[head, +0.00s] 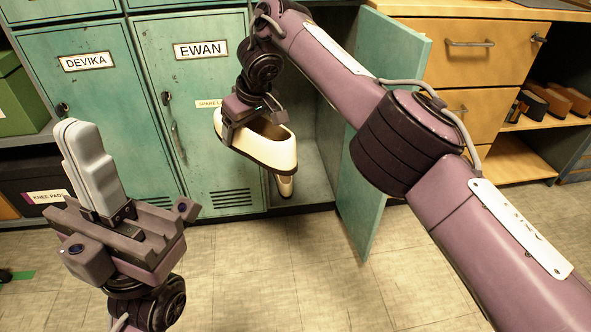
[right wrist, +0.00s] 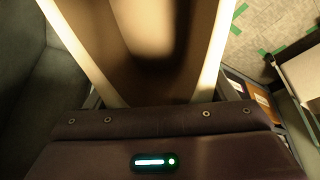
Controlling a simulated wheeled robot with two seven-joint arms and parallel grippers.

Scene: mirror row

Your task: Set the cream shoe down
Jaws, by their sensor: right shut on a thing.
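My right gripper (head: 236,113) is shut on the rim of a cream shoe (head: 272,150) in the head view. The shoe is held in front of the open locker (head: 318,165), overlapping the edge of the EWAN door in the picture. In the right wrist view the cream shoe (right wrist: 205,85) shows its pale rim and brown inside beyond the gripper body.
The open teal locker door (head: 362,190) stands out to the right of the locker, behind my right arm. Closed lockers DEVIKA (head: 85,95) and EWAN (head: 205,80) are on the left. A wooden drawer unit (head: 450,65) stands at right. The tiled floor (head: 290,270) in front is clear.

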